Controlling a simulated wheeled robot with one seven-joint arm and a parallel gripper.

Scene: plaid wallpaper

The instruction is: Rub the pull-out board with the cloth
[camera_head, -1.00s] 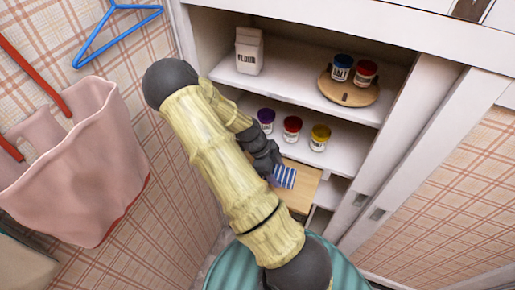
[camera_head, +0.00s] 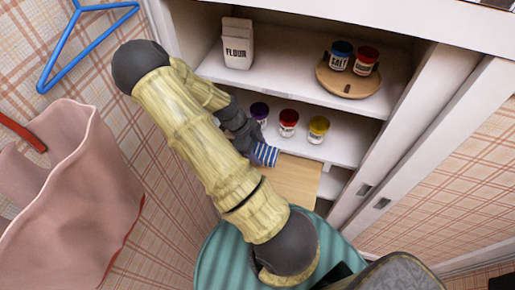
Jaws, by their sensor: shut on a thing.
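The pull-out board (camera_head: 297,181) is a light wooden panel sticking out of the cupboard below the shelf with the jars. The cloth (camera_head: 265,154) is blue with white stripes and shows at the board's back left part. My gripper (camera_head: 252,146) is dark and shut on the cloth, mostly hidden behind my own arm. The cloth looks to be at the board's surface, but I cannot tell whether it touches.
Purple, red (camera_head: 288,122) and yellow (camera_head: 318,129) jars stand on the shelf just above the board. A flour carton (camera_head: 238,43) and a round wooden tray (camera_head: 347,84) with two jars are higher up. A pink bag (camera_head: 75,190) and blue hanger (camera_head: 82,38) hang at left.

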